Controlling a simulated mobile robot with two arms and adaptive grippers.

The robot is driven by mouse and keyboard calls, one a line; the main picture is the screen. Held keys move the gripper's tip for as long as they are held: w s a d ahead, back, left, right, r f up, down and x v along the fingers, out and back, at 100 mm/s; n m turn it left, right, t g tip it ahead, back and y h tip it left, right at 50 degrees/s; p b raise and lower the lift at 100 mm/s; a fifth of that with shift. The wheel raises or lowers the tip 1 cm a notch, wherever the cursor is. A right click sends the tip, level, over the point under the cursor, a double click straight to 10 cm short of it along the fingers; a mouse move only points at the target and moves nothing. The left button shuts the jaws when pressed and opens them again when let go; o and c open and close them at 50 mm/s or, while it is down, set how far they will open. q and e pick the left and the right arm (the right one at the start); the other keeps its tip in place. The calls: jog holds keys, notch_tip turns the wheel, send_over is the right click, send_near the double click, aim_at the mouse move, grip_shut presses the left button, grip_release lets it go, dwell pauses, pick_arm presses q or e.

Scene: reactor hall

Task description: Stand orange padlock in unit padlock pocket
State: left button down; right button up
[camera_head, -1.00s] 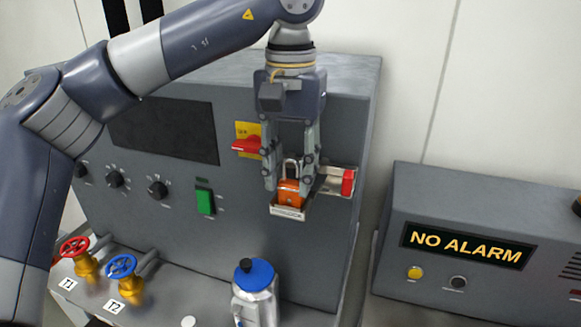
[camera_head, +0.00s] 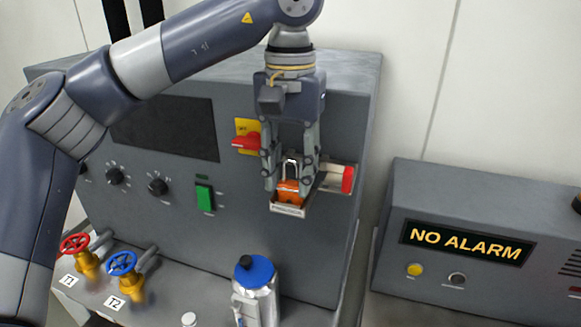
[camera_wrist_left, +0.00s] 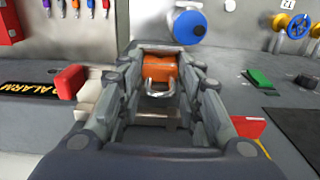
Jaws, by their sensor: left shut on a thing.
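The orange padlock (camera_head: 290,189) is at a small open-topped pocket (camera_head: 288,210) on the grey unit's front panel. Its shackle points up and its lower part is hidden behind the pocket's front wall. My left gripper (camera_head: 290,190) points down over the pocket with its fingers on either side of the padlock, shut on it. In the left wrist view the orange padlock (camera_wrist_left: 160,68) sits between the two fingers (camera_wrist_left: 160,85), shackle toward the camera. I cannot tell whether it rests on the pocket floor. My right gripper is not in view.
A red-ended latch (camera_head: 347,180) sticks out just right of the pocket. A red switch handle (camera_head: 246,144) is up to the left. A blue-capped bottle (camera_head: 256,290) stands on the ledge below, with red (camera_head: 75,245) and blue (camera_head: 122,264) valve wheels to its left.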

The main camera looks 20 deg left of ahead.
pick_arm(q)
jog(key=c, duration=1.1)
grip_release()
jog(key=shift+o, duration=0.2)
jog(key=shift+r, duration=0.1)
notch_tip(320, 180, up, 12)
